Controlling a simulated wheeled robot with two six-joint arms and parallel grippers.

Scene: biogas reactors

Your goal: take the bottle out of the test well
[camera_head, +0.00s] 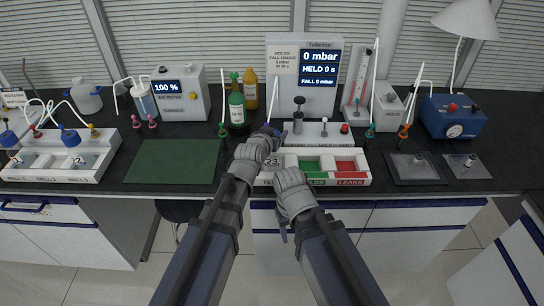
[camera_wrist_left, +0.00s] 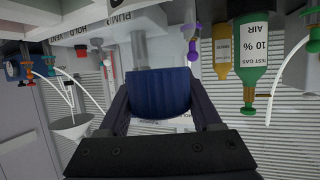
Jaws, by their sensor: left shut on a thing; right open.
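My left gripper (camera_head: 268,132) is over the left compartment of the white tray (camera_head: 367,181), the one whose label starts with TE. In the left wrist view it is shut on a ridged blue cap (camera_wrist_left: 160,93). The bottle (camera_head: 271,161), with a label reading about 23, shows just below the gripper in the head view. Its body is mostly hidden by my left arm, and I cannot tell whether it touches the well floor. My right gripper (camera_head: 283,233) is open and low in front of the bench edge, apart from everything.
A pump station with a plunger (camera_head: 298,121) and a display (camera_head: 319,66) stands just behind. The green HOLDS and red LEAKS compartments lie right of the bottle. A green bottle (camera_head: 237,107) stands behind left. The green mat (camera_head: 173,161) is bare.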

